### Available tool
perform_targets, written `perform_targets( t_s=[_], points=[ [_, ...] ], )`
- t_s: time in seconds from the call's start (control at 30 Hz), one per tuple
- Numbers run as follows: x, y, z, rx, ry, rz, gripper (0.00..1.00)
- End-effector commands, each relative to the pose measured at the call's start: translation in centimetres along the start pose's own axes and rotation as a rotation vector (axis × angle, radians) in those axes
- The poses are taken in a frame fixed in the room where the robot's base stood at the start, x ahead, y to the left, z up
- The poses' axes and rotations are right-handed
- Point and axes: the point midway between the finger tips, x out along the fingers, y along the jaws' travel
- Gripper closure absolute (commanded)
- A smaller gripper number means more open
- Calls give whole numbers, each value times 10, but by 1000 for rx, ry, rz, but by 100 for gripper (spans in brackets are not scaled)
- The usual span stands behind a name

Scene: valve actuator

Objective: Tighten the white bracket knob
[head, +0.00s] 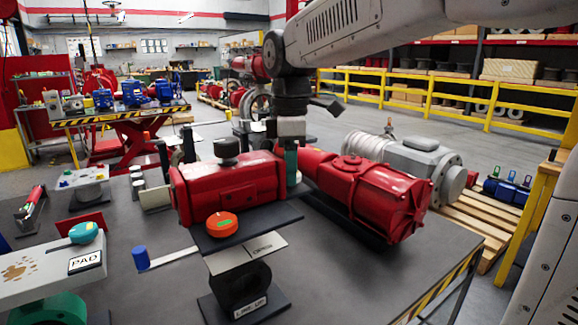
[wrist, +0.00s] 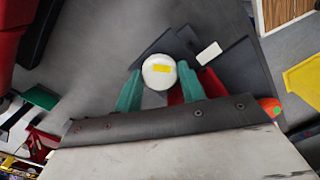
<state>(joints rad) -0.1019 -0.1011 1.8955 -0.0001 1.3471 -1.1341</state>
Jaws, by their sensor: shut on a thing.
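The white knob (wrist: 158,78), round with a yellow mark on its top, sits between the green fingers of my gripper (wrist: 160,84) in the wrist view. The fingers touch or nearly touch its sides, and my gripper is shut on it. In the head view my gripper (head: 291,165) points down just behind the red actuator (head: 240,180), with one green finger showing. Dark bracket plates (wrist: 232,72) lie beside the knob in the wrist view.
An orange knob (head: 221,224) with a green mark sits on a dark plate in front of the actuator. A second red actuator (head: 380,200) lies to the right. A teal knob (head: 83,232) is on a block marked PAD at left. The table's right front is clear.

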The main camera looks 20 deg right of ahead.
Motion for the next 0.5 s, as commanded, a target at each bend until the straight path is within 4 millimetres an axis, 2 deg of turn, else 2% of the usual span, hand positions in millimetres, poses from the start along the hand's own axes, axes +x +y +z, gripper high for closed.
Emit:
perform_targets(
  t_s=[0.2,0.23,0.3,0.5],
  points=[
    [0,0,0,-1,0,0,83],
    [0,0,0,-1,0,0,57],
    [0,0,0,-1,0,0,38],
    [0,0,0,-2,0,0,38]
  ],
)
